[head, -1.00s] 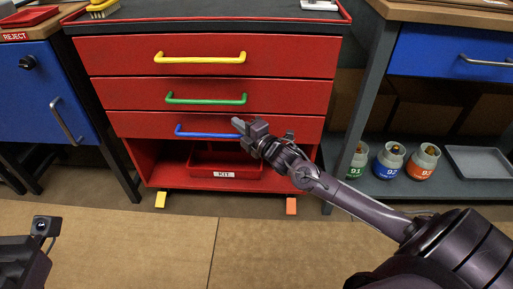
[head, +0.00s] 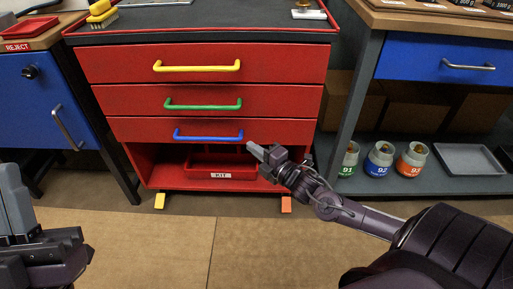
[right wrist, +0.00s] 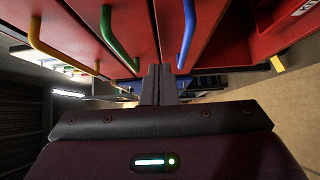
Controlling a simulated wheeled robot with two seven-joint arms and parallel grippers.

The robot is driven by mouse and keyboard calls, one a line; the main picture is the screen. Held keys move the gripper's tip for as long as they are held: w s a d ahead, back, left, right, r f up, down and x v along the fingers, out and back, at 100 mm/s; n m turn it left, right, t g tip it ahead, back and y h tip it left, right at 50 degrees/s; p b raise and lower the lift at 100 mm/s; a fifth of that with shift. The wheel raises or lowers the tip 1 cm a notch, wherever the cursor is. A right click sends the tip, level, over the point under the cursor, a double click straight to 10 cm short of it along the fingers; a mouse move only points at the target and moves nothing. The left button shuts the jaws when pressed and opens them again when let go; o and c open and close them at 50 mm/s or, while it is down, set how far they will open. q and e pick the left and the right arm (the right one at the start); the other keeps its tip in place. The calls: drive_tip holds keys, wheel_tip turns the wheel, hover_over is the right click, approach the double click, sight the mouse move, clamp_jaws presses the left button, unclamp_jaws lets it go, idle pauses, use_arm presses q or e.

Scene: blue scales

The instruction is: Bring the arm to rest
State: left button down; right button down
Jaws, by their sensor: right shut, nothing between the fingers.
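My right gripper (head: 256,151) is shut and empty. It hangs in front of the red cabinet (head: 222,178), just right of and a little below the blue handle (head: 208,136). In the right wrist view its two fingers (right wrist: 160,82) lie together, with the blue handle (right wrist: 187,35) beside them to the right; contact cannot be told. My right arm (head: 365,218) reaches in from the lower right. Part of my left gripper (head: 16,205) shows at the lower left edge; its jaws cannot be made out.
The yellow-handled (head: 196,66), green-handled (head: 203,104) and blue-handled drawers look closed. A red KIT tray (head: 200,163) sits in the cabinet's open bottom. Canisters (head: 379,160) and a grey tray (head: 468,160) stand on the right shelf. The floor (head: 250,250) in front is clear.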

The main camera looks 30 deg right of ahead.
use_arm(q)
drive_tip(key=shift+w+d+f+g, duration=0.25)
drive_tip(key=shift+w+f+g, duration=0.15)
drive_tip(key=shift+w+f, duration=0.2)
use_arm(e)
drive_tip(key=shift+s, duration=0.3)
